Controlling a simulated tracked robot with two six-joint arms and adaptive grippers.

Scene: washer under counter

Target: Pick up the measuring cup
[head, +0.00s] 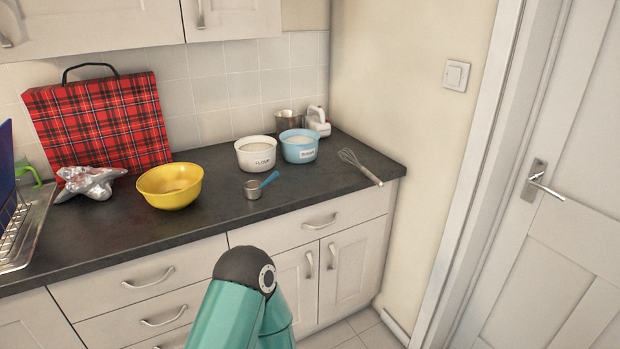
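The measuring cup (252,190) is a small metal cup with a blue handle (269,179) that points to the right and back. It sits upright on the dark countertop (225,210), near the front edge, in front of the white flour tub and right of the yellow bowl. A teal arm link of mine with a dark joint rises at the bottom middle, below the counter edge. Neither of my grippers shows in the head view.
Around the cup stand a yellow bowl (170,187), a white flour tub (256,154), a blue tub (299,146), a metal pot (288,121), a mixer (318,121) and a whisk (359,167). Further left are crumpled foil (88,182) and a tartan bag (98,121).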

